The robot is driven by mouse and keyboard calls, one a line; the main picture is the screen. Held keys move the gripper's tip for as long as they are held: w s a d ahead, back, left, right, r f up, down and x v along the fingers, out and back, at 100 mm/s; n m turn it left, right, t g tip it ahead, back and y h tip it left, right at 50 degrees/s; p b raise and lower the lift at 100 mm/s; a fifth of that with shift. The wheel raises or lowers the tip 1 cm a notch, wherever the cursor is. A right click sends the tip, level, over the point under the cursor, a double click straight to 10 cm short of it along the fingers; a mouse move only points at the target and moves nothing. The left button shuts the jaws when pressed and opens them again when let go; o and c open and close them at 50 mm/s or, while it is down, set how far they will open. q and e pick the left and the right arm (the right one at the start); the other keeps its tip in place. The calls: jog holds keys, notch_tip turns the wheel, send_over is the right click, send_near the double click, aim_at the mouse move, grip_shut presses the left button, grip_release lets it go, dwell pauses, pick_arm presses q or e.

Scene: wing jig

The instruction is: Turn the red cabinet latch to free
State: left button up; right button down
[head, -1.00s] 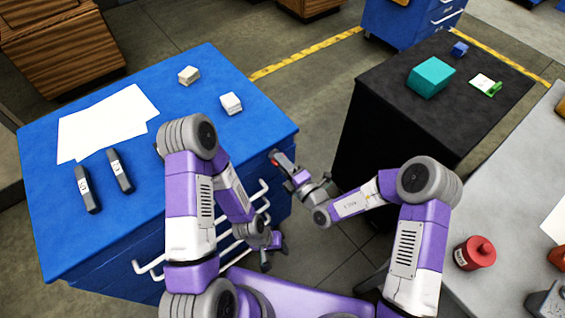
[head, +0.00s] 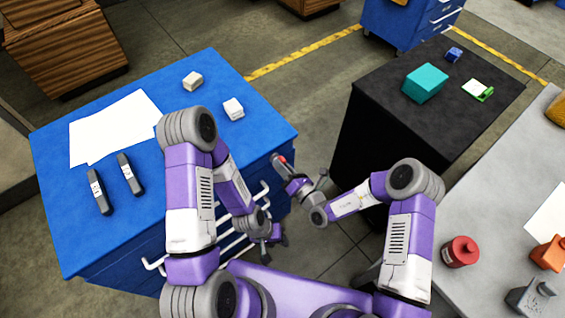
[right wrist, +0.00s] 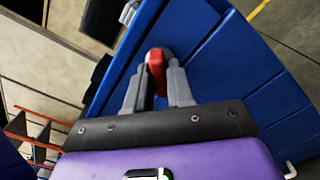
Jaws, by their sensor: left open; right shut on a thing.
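The red latch (right wrist: 156,64) is on the side of the blue cabinet (right wrist: 215,55), seen in the right wrist view between the fingertips of my right gripper (right wrist: 159,78). The fingers are shut on it. In the head view a small bit of red latch (head: 283,160) shows at the cabinet's right edge, at the tip of my right gripper (head: 284,164). My left gripper (head: 272,240) is open and empty, low in front of the cabinet's drawer handles. The left gripper's fingers are small in the picture.
The blue cabinet top (head: 190,130) holds white papers (head: 115,125), two dark grey tools (head: 130,174) and two small white boxes (head: 233,107). A black table (head: 410,125) carries a teal box (head: 425,84). A grey table (head: 500,190) with a red canister (head: 460,251) is at right. Floor shows between cabinet and black table.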

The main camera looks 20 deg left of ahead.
jog(key=n+p, duration=0.4)
jog(key=n, duration=0.4)
jog(key=shift+r+n, duration=0.1)
jog(key=shift+n, duration=0.3)
dwell(0.4)
jog(key=c, duration=1.1)
grip_release()
jog(key=p+v, duration=0.1)
jog(key=v, duration=0.6)
jog(key=shift+s+d, duration=0.15)
jog(key=shift+d, duration=0.1)
